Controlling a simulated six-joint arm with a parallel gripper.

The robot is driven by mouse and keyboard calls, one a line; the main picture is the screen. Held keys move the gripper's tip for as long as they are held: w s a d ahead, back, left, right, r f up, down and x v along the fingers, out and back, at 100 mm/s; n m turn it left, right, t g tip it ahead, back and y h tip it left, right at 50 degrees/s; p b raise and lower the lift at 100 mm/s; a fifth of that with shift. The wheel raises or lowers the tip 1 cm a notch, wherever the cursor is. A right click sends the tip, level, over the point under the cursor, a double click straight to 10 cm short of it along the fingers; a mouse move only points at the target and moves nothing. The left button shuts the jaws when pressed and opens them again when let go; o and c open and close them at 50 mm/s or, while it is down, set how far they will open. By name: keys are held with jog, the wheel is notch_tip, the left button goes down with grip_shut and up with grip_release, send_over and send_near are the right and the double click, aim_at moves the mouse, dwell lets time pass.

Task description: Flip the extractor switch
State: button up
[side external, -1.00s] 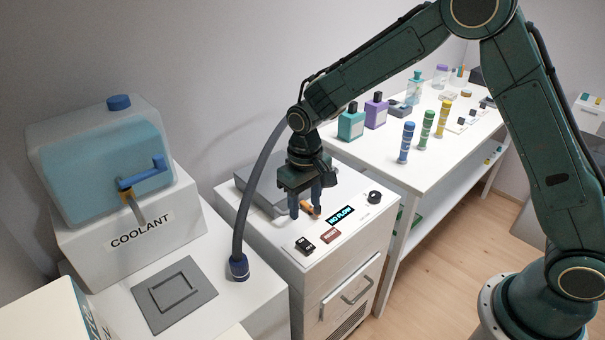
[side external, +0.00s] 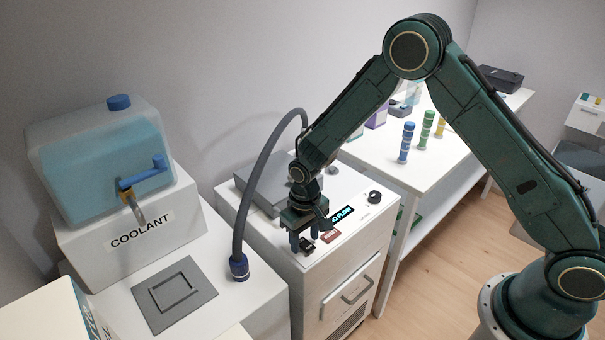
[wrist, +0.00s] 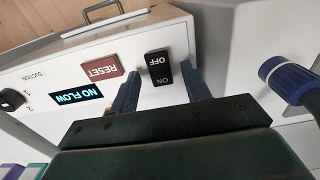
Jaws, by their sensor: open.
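A black rocker switch marked ON and OFF (wrist: 158,68) is set in the white cabinet top (wrist: 165,32); I see no extractor label on it. In the side external view this switch (side external: 308,247) is partly covered by my gripper (side external: 303,241). My gripper (wrist: 162,76) is open, its two blue fingers on either side of the switch in the wrist view. Its fingertips are close to the panel; whether they touch it I cannot tell. Nothing is held.
A red RESET button (wrist: 102,68) and a lit NO FLOW display (wrist: 77,96) are beside the switch. A dark SUCTION knob (wrist: 12,99) is farther off. A hose (side external: 242,200) with a blue end (side external: 239,267) rises left of my gripper. A COOLANT tank (side external: 100,165) stands farther left.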

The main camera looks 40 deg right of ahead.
jog(key=shift+c, duration=0.5)
jog(key=c, duration=0.9)
jog(key=shift+s+t, duration=0.2)
jog(key=shift+t, duration=0.3)
jog(key=shift+s+f+t, duration=0.1)
jog(key=shift+s+t, duration=0.05)
jog(key=shift+t, duration=0.65)
jog(key=o, duration=1)
